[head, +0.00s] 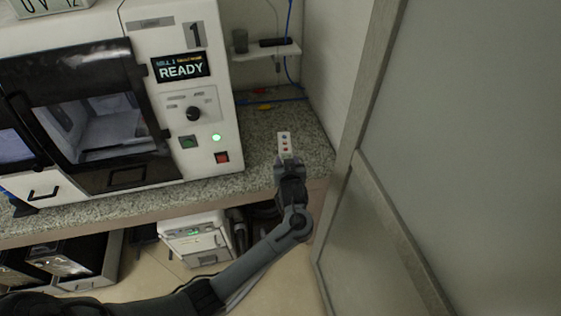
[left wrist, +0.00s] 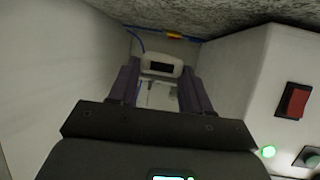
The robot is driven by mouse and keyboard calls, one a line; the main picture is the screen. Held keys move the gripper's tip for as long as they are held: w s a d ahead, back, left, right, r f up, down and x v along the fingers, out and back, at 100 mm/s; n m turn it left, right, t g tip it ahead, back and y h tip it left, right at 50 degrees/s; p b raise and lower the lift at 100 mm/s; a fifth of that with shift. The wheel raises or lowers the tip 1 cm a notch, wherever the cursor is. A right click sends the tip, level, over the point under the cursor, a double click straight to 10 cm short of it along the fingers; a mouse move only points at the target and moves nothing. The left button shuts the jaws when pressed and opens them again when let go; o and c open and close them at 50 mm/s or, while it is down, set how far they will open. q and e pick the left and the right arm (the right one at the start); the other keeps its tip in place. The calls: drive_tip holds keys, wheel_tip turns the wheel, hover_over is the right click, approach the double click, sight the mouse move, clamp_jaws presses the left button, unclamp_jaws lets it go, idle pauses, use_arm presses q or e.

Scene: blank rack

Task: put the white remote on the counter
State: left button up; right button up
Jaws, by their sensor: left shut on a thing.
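The white remote (head: 284,143), with small coloured buttons, is held upright-looking at the tip of my left gripper (head: 286,160) in the head view. The gripper is over the front part of the speckled grey counter (head: 262,128), right of the white machine. In the left wrist view the remote's white end with a dark window (left wrist: 160,59) sits between the two dark fingers of my left gripper (left wrist: 160,75). Whether the remote touches the counter is hard to tell. My right gripper is in neither view.
A large white machine (head: 227,130) reading READY stands left of the gripper. A grey framed panel (head: 352,165) rises at the right. The counter around the remote is mostly clear.

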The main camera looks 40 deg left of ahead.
use_arm(q)
drive_tip(key=w+a+f, duration=0.1)
drive_tip(key=a, duration=0.1)
drive_tip(key=w+a+f+b, duration=0.1)
drive_tip(key=a+f, duration=0.1)
drive_tip(key=w+a+f+b, duration=0.1)
drive_tip(key=w+a, duration=0.1)
drive_tip(key=shift+a+f, duration=0.35)
drive_tip(key=shift+a, duration=0.05)
drive_tip(key=shift+f+b, duration=0.85)
drive_tip(key=shift+f, duration=1.1)
drive_tip(key=shift+f, duration=0.1)
drive_tip(key=shift+f, duration=0.1)
drive_tip(key=o, duration=1.1)
